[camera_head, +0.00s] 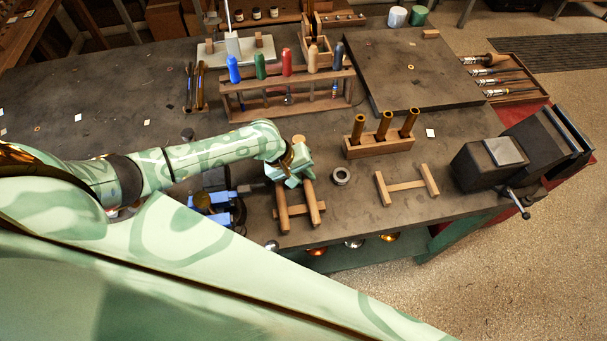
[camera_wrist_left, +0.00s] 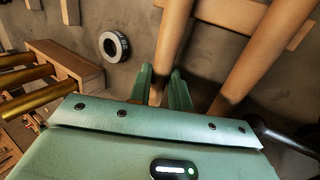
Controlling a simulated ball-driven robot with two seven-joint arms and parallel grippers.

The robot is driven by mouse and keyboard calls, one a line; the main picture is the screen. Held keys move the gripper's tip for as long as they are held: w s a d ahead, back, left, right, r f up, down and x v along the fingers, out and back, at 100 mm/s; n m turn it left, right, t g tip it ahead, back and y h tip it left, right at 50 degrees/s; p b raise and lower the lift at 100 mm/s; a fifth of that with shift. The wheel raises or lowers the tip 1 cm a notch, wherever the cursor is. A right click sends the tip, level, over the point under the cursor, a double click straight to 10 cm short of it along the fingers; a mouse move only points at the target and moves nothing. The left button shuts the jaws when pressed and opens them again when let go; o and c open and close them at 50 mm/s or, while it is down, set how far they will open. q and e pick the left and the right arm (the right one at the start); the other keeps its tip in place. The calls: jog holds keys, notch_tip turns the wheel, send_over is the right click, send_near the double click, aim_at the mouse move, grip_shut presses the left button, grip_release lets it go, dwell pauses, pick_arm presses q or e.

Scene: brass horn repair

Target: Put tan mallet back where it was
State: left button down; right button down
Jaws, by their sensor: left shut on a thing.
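My left gripper (camera_head: 290,174) is shut on a wooden handle, the one nearer the metal ring; this looks like the tan mallet (camera_head: 311,203). In the left wrist view the fingers (camera_wrist_left: 163,88) close around this handle (camera_wrist_left: 173,40). A tan round end shows just beyond the gripper in the head view. A second wooden handle (camera_head: 282,208) lies beside it, apart, and also shows in the left wrist view (camera_wrist_left: 262,50). A wooden rack (camera_wrist_left: 232,12) crosses beneath both handles. I cannot tell whether the held handle touches it. The gripper hides the second mallet's head.
A metal ring (camera_head: 341,176) lies right of the handles, then an empty H-shaped wooden rest (camera_head: 407,186). A block with brass tubes (camera_head: 379,144) stands behind. A screwdriver rack (camera_head: 290,95) is farther back. A vise (camera_head: 515,160) is at right. Blue items (camera_head: 215,203) lie left.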

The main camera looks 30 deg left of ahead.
pick_arm(q)
jog(key=c, duration=1.3)
grip_release()
jog(key=shift+r, duration=0.1)
jog(key=p+v, duration=0.3)
jog(key=v, duration=0.9)
jog(key=shift+s, duration=0.1)
